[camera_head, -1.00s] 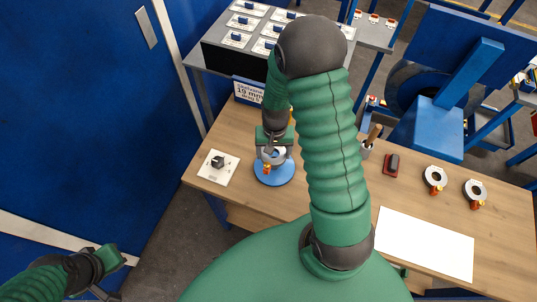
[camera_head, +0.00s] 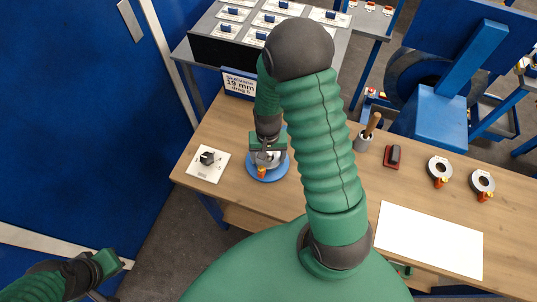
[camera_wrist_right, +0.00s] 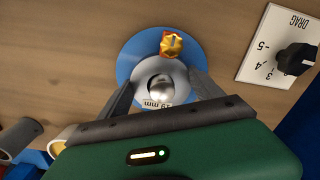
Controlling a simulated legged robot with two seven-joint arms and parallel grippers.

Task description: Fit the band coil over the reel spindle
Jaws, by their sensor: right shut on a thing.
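The band coil (camera_wrist_right: 178,70) is a grey ring with a white "19 mm" label and an orange clip (camera_wrist_right: 171,43). In the right wrist view it lies between the fingers of my right gripper (camera_wrist_right: 162,90), which is shut on it. The silver rounded top of the reel spindle (camera_wrist_right: 160,87) shows inside the ring's hole, above a blue disc (camera_wrist_right: 134,62). How far down the coil sits is unclear. In the head view my right gripper (camera_head: 267,154) is over the blue disc (camera_head: 282,171). My left gripper (camera_head: 101,293) is at the lower left, its fingers mostly hidden.
A drag dial plate (camera_head: 208,164) lies left of the disc, and a "19 mm" sign (camera_head: 240,84) stands behind.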

